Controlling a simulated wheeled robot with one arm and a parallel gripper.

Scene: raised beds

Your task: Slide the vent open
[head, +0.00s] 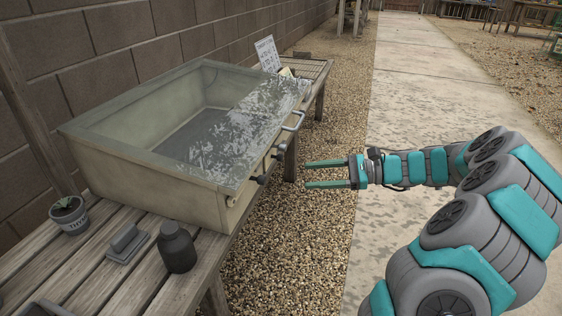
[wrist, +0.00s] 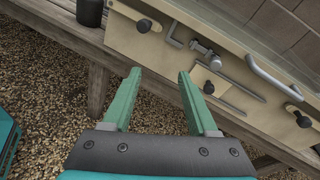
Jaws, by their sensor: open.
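A cream cold-frame box (head: 150,182) with a clear lid stands on a slatted bench. Its front face shows close up in the wrist view (wrist: 165,52). That face carries a small pale plate (wrist: 217,78) with a dark knob (wrist: 208,87), beside a grey slot or rail (wrist: 240,89). The plate looks like the sliding vent, but I cannot be sure. My gripper (head: 308,174) is open and empty, in front of the face and apart from it. In the wrist view its fingertips (wrist: 160,74) point toward the face, with the plate right of the right finger.
A grey bolt latch (wrist: 205,52), a bar handle (wrist: 272,78) and other dark knobs (wrist: 144,25) (wrist: 304,119) are on the face. A dark bottle (head: 177,248), a grey brush-like block (head: 127,242) and a potted plant (head: 69,214) stand on the bench (head: 95,270). Gravel (head: 300,245) is clear.

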